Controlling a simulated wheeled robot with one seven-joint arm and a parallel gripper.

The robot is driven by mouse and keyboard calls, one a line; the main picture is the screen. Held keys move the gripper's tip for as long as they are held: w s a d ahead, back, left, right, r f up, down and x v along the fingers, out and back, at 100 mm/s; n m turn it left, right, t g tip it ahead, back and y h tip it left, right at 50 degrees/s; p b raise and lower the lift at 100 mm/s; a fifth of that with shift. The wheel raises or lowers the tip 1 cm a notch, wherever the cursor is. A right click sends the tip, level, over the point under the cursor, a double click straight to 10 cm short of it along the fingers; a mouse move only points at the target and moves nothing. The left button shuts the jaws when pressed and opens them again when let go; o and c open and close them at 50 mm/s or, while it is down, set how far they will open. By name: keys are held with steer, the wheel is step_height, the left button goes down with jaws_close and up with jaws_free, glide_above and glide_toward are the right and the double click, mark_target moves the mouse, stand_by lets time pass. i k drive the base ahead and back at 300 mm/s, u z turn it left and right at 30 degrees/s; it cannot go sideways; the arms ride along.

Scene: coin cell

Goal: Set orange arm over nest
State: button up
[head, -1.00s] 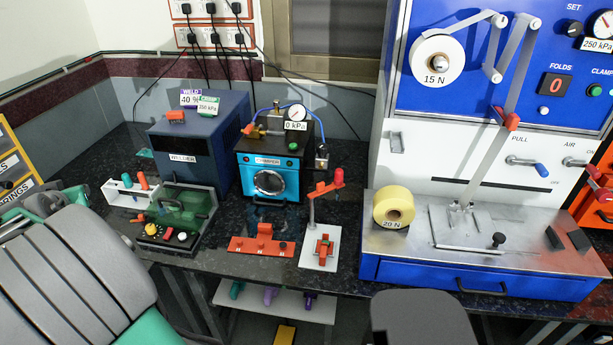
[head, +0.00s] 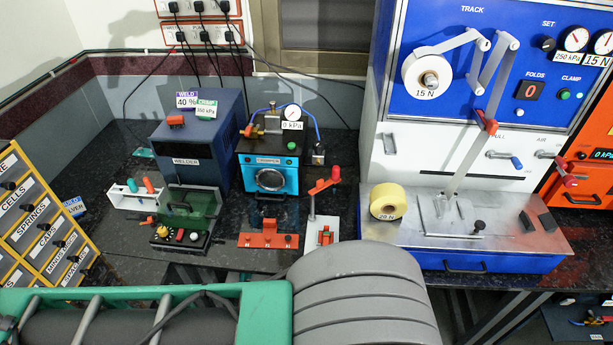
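The orange arm (head: 322,186) sits on top of a thin grey post and carries a red knob at its outer end. It points right and slightly toward the back. The post stands on a small white base plate on the dark bench. An orange nest (head: 325,236) sits on that plate, lower and nearer to me, and its front is partly hidden by my own arm. The orange arm appears to lie behind the nest rather than squarely above it. My gripper is not visible; only my grey and green arm links cross the foreground.
An orange rack (head: 268,240) lies left of the base plate. The blue crimper (head: 270,162) and the welder (head: 195,155) stand behind. A yellow tape roll (head: 388,200) and the blue track machine (head: 470,262) are close on the right. A yellow drawer cabinet (head: 38,220) is at left.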

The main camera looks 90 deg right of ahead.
mark_target(321, 185)
steer(key=u, duration=0.15)
steer(key=i, duration=0.25)
steer(key=z, duration=3.85)
